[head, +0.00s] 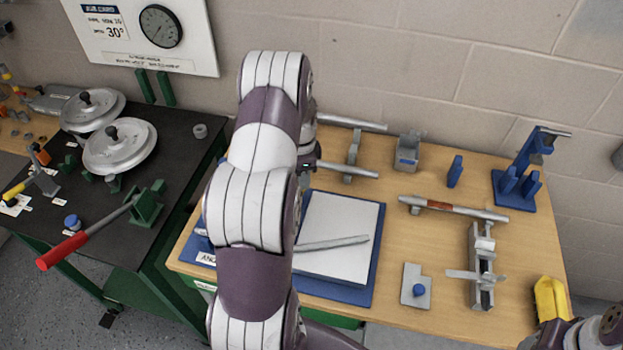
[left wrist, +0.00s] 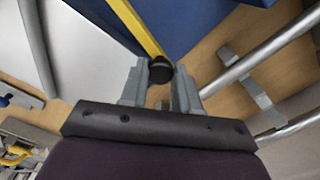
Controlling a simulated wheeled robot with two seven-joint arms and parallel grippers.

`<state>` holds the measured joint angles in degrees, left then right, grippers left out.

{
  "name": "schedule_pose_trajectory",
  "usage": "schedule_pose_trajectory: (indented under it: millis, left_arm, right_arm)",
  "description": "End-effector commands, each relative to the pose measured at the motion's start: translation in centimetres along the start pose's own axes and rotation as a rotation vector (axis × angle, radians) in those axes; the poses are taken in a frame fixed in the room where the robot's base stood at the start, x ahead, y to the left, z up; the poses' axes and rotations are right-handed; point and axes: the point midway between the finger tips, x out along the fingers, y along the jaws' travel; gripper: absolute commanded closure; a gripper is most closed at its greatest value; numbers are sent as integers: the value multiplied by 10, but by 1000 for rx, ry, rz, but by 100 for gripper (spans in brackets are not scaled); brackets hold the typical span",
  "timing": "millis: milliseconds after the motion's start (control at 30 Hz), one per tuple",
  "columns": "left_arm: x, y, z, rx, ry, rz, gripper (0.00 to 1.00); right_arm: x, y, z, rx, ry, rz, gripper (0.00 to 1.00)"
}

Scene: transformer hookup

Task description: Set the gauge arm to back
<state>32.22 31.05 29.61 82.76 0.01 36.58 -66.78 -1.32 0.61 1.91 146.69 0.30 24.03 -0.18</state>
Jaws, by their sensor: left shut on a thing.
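The angle gauge is a blue board (head: 372,262) with a white face, which lies on the wooden bench; it also shows in the left wrist view (left wrist: 92,12). A yellow gauge arm (left wrist: 137,25) with a black knob (left wrist: 160,71) runs along the blue border in the left wrist view. My left gripper (left wrist: 160,88) is shut on the black knob. In the head view my own left arm hides the gripper, the knob and the yellow arm. A loose-looking grey bar (head: 332,243) lies across the white face. My right gripper is out of view; only part of my right arm shows at lower right.
Behind the gauge, metal tubes (head: 346,169) rest on a stand. Right of it are a tube with a brown band (head: 455,208), a grey clamp fixture (head: 482,265) and a blue stand (head: 515,190). A wall card (head: 105,32) reads 30°. A black bench (head: 115,235) stands left.

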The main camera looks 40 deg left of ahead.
Motion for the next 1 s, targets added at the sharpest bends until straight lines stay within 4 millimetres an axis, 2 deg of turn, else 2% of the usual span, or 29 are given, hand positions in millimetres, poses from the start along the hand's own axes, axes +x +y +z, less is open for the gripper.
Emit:
schedule_pose_trajectory:
  millis: [100, 400, 967, 1000]
  left_arm:
    - [-2, -9, 7, -72, 3, -6, 100]
    - [-2, -18, 19, -183, 3, -6, 100]
    - [-2, -20, 22, -210, 3, -6, 100]
    - [-2, -20, 22, -210, 2, -6, 63]
  right_arm:
    - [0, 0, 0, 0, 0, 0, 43]
    - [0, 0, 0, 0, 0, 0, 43]
    - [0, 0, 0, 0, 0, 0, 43]
    - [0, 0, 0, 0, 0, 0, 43]
